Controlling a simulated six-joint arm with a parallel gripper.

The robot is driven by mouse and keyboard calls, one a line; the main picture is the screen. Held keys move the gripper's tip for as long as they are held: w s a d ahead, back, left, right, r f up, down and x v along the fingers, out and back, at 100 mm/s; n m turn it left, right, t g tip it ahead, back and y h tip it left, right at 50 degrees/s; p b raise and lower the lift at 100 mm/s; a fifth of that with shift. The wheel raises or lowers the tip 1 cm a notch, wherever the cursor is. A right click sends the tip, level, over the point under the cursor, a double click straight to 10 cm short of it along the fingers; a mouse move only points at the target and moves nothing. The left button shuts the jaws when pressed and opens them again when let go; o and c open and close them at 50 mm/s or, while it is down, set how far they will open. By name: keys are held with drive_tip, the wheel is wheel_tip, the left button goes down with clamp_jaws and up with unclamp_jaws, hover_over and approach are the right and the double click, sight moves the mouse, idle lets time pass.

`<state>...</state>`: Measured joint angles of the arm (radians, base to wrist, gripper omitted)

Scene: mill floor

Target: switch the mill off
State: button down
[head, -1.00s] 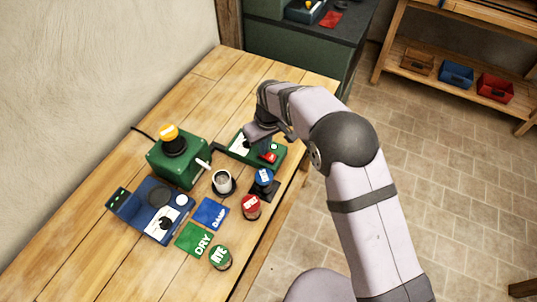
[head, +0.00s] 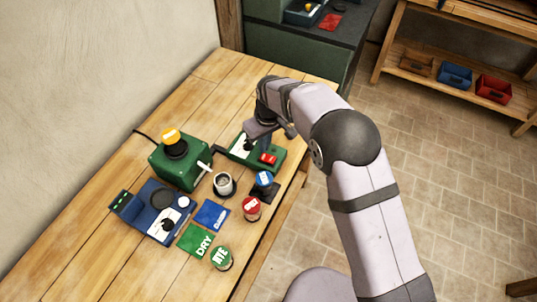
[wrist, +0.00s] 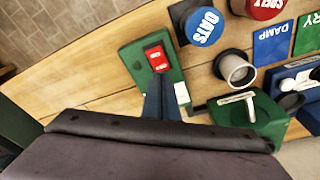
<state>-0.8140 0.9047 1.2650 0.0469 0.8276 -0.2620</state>
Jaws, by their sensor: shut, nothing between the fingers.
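The mill (head: 168,172) is a green box with a yellow-topped dark hopper and a pale side handle, on the left of the bench. Beside it is a green switch box (head: 277,160) with a white plate and a red rocker switch (head: 268,159). The rocker also shows in the wrist view (wrist: 156,57), with pale marks on it. My gripper (head: 266,144) is shut and empty, pointing down over the switch box close to the rocker. In the wrist view its fingers (wrist: 158,82) end beside the rocker's edge; I cannot tell whether they touch. They hide part of the box.
A metal cup (head: 223,183), a blue-lidded OATS jar (head: 264,179) and a red-lidded jar (head: 251,205) stand near the switch box. DAMP (head: 211,215) and DRY (head: 195,240) cards, a RYE jar (head: 221,256) and a blue meter (head: 150,213) lie nearer. The bench's far end is clear.

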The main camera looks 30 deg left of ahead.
sight(265, 157)
wheel_tip(265, 157, up, 4)
drive_tip(key=shift+f+p, duration=0.25)
drive_tip(key=shift+p, duration=0.75)
drive_tip(key=shift+d, duration=0.1)
drive_tip(key=d+r+m+h, duration=0.1)
drive_tip(key=d+r+m, duration=0.2)
drive_tip(key=d, duration=0.9)
drive_tip(key=d+r+m, duration=0.3)
drive_tip(key=d, duration=1)
drive_tip(key=s+d+f+m+g+b, duration=0.1)
drive_tip(key=s+d+m, duration=0.5)
drive_tip(key=s+d, duration=1)
drive_tip(key=shift+d+h+b, duration=0.15)
drive_tip(key=shift+h+b, duration=0.15)
drive_tip(key=shift+b, duration=0.05)
drive_tip(key=shift+f, duration=0.1)
